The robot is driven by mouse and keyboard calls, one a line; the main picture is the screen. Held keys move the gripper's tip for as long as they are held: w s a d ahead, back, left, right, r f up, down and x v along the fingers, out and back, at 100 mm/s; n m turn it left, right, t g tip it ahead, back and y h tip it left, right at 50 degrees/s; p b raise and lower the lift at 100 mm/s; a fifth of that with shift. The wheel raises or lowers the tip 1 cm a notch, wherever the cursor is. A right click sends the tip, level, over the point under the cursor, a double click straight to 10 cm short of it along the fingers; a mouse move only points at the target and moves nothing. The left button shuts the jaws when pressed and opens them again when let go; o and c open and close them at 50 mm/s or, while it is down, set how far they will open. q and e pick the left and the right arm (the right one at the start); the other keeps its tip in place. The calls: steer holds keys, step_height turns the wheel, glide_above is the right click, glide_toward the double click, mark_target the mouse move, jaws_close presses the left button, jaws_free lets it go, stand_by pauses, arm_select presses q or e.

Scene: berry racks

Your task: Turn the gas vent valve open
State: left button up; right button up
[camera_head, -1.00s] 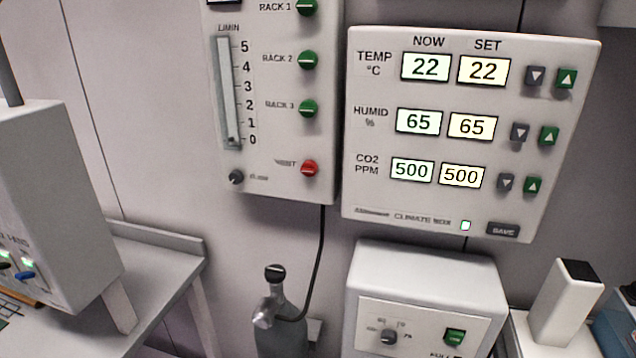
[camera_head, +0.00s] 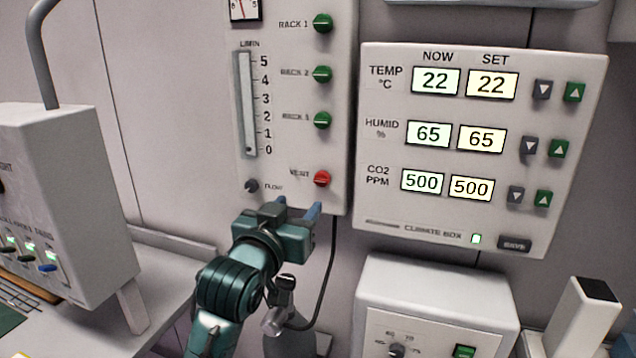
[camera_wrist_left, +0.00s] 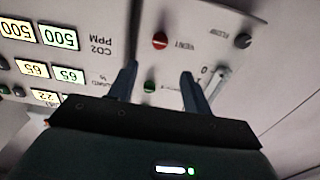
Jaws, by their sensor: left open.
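The gas vent valve is a round red knob (camera_head: 322,179) marked VENT, low on the white gas panel (camera_head: 342,150). It also shows in the left wrist view (camera_wrist_left: 160,41), just beyond and between the fingertips. A pale line crosses its face, roughly level. My left gripper (camera_head: 297,206) is just below and left of the red knob in the head view. Its two blue fingers are apart with nothing between them, and it also shows open in the left wrist view (camera_wrist_left: 159,70). I see no contact with the knob. My right gripper is out of view.
Green knobs for racks 1, 2 and 3 (camera_head: 322,120) sit above the red knob. A dark flow knob (camera_head: 251,185) is to its left. The climate box (camera_head: 480,150) is close on the right. A gas bottle (camera_head: 296,340) with a hose stands below.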

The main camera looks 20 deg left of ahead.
mark_target(321, 179)
arm_select(q)
steer(key=w, duration=0.4)
steer(key=w+p, duration=0.1)
steer(key=w, duration=0.3)
steer(key=w+p, duration=0.1)
steer(key=w, duration=0.2)
steer(key=shift+w+d, duration=0.25)
steer(key=shift+w, duration=0.15)
steer(key=shift+c, duration=0.2)
steer(key=c, duration=0.9)
